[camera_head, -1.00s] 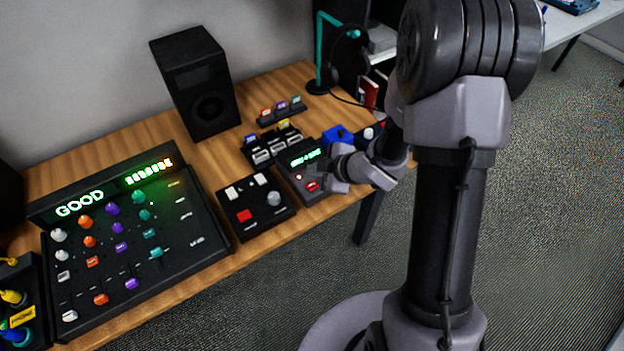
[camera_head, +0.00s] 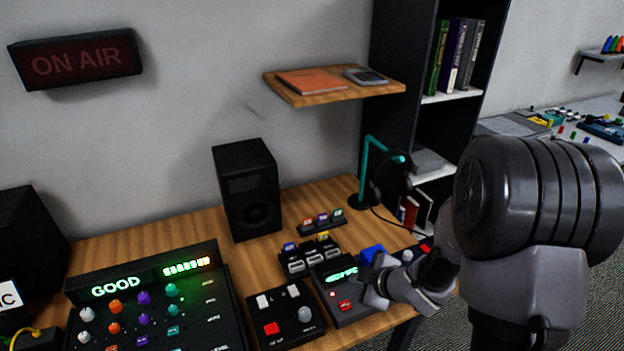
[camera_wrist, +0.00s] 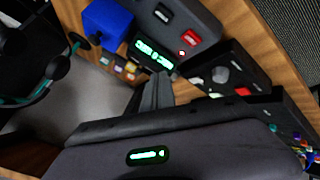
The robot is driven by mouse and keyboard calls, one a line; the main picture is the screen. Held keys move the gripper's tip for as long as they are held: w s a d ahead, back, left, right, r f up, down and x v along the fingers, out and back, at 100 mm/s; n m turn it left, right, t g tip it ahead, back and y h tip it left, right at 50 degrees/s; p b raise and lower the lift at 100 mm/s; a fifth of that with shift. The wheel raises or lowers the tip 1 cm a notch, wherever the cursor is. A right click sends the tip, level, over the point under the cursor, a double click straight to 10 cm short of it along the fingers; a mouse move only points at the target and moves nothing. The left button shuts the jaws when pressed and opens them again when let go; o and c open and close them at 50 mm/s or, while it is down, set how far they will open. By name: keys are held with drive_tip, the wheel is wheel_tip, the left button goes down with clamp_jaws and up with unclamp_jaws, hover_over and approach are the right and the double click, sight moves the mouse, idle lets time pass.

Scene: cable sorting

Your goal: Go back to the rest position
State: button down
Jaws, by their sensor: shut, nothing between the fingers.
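My gripper (camera_head: 376,296) is at the right end of the wooden desk, in front of a small black device with a green lit display (camera_head: 341,272) and a red button. In the wrist view my gripper (camera_wrist: 160,78) shows as dark fingers, closed together and empty, pointing towards that device. The fingertips look close to the device; whether they touch it cannot be told. A blue box (camera_head: 373,254) sits just behind my gripper and also shows in the wrist view (camera_wrist: 108,22).
The mixer panel (camera_head: 150,310) reads GOOD at the left. A black button box (camera_head: 285,318), a speaker (camera_head: 247,188) and a teal headphone stand (camera_head: 368,170) stand on the desk. A wooden shelf (camera_head: 335,92) is on the wall. Carpeted floor lies to the right.

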drive_tip(key=s+d+r+m+h, duration=0.2)
drive_tip(key=r+m, duration=0.2)
drive_tip(key=r, duration=0.3)
drive_tip(key=s+d+r+m+h, duration=0.2)
drive_tip(key=r+m, duration=0.1)
drive_tip(key=r, duration=0.3)
drive_tip(key=s+a+r+m+y, duration=0.1)
drive_tip(key=s+a+r+m, duration=0.1)
drive_tip(key=s, duration=0.5)
drive_tip(key=s+a+r+m+g+y, duration=0.1)
drive_tip(key=s+a+r+m, duration=0.2)
drive_tip(key=s, duration=0.4)
drive_tip(key=s+a+r+m+g, duration=0.1)
drive_tip(key=s+a+r+m, duration=0.2)
drive_tip(key=s+a+m, duration=0.2)
drive_tip(key=shift+s+m+y, duration=0.4)
drive_tip(key=shift+s+m, duration=0.1)
drive_tip(key=shift+s, duration=0.5)
drive_tip(key=shift+r, duration=0.15)
